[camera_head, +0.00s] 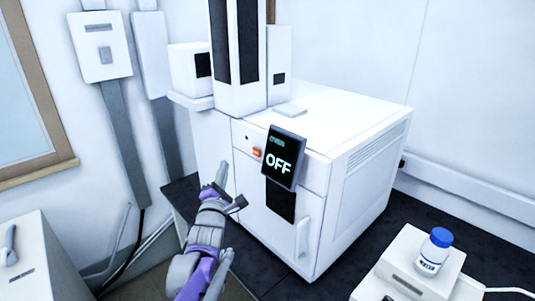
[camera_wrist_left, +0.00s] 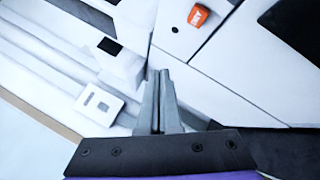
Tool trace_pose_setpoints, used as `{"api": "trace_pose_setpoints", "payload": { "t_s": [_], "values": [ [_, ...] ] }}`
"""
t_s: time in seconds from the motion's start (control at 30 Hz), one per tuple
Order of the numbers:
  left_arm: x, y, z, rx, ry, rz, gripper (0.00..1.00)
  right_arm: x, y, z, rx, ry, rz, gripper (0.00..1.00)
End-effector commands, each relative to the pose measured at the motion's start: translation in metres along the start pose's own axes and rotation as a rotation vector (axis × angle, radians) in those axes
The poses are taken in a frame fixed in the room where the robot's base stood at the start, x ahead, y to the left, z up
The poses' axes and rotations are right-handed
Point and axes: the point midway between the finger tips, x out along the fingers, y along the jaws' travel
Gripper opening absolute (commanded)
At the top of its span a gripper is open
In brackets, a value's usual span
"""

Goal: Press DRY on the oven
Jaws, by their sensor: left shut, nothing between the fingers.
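My right gripper is not in view.
A white instrument stack (camera_head: 239,60) stands on and beside the oven. A white bottle with a blue cap (camera_head: 434,255) stands on a white device (camera_head: 398,262) at the lower right. The oven's door handle (camera_head: 302,238) projects at the front. Dark bench surface is free right of the oven.

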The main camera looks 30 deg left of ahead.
Motion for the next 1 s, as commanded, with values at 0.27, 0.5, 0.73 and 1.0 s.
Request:
{"api": "trace_pose_setpoints", "payload": {
  "t_s": [0.27, 0.5, 0.73, 1.0],
  "values": [
    [0.0, 0.0, 0.0, 0.0, 0.0, -0.001, 0.0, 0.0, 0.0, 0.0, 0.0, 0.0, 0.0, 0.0],
    [0.011, -0.008, 0.009, -0.002, -0.002, -0.002, 0.0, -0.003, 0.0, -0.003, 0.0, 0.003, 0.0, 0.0],
    [0.034, -0.026, 0.025, -0.002, -0.001, -0.004, 0.0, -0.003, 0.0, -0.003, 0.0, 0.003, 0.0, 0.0],
    [0.055, -0.041, 0.041, 0.0, -0.001, -0.003, 0.0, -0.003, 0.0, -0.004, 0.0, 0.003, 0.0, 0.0]
  ]
}}
